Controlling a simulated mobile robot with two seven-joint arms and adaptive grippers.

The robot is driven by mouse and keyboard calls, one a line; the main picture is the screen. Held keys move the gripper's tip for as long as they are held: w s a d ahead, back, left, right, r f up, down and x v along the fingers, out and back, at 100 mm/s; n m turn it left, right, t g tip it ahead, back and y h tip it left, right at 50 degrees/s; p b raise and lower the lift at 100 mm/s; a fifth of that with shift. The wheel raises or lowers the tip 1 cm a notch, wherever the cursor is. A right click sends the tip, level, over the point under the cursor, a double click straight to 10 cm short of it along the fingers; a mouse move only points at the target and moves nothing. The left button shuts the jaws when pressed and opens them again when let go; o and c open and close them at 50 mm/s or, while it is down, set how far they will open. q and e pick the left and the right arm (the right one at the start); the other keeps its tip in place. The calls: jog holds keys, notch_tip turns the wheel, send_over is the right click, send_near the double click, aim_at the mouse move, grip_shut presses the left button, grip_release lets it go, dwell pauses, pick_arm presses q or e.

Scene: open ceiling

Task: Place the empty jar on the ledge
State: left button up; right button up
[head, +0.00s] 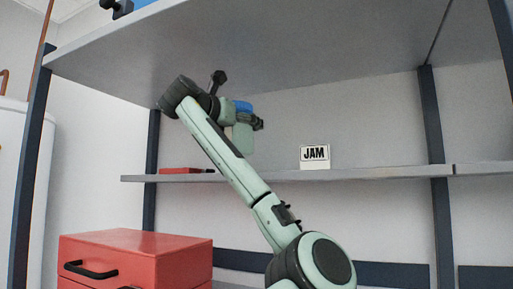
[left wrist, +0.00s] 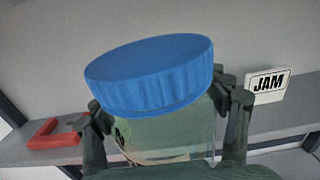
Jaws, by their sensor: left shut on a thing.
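The jar is clear, greenish glass (head: 243,138) with a blue lid (head: 242,107). My left gripper (head: 256,123) is shut around it and holds it upright in the head view, above the ledge (head: 380,172). In the left wrist view the blue lid (left wrist: 150,75) and glass body (left wrist: 165,132) fill the middle, tilted in the picture, with dark fingers on both sides. The glass looks empty, but its lower part is hidden. A white JAM sign (head: 314,156) stands on the ledge to the right of the jar. My right gripper is not in view.
A red flat object (head: 186,170) lies at the ledge's left end; it looks like an angled bracket in the left wrist view (left wrist: 55,137). A large grey shelf (head: 300,45) hangs overhead. A red drawer cabinet (head: 135,255) is below left. The ledge is bare right of the sign.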

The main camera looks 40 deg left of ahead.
aim_at(262, 149)
pick_arm(q)
jog(key=p+x, duration=0.2)
jog(key=x, duration=0.8)
jog(key=shift+a, duration=0.1)
jog(key=shift+f, duration=1.8)
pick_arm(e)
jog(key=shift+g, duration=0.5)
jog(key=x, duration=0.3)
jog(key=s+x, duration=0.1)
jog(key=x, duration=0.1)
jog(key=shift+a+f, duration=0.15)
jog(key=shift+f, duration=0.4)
pick_arm(q)
jog(key=shift+r, duration=0.1)
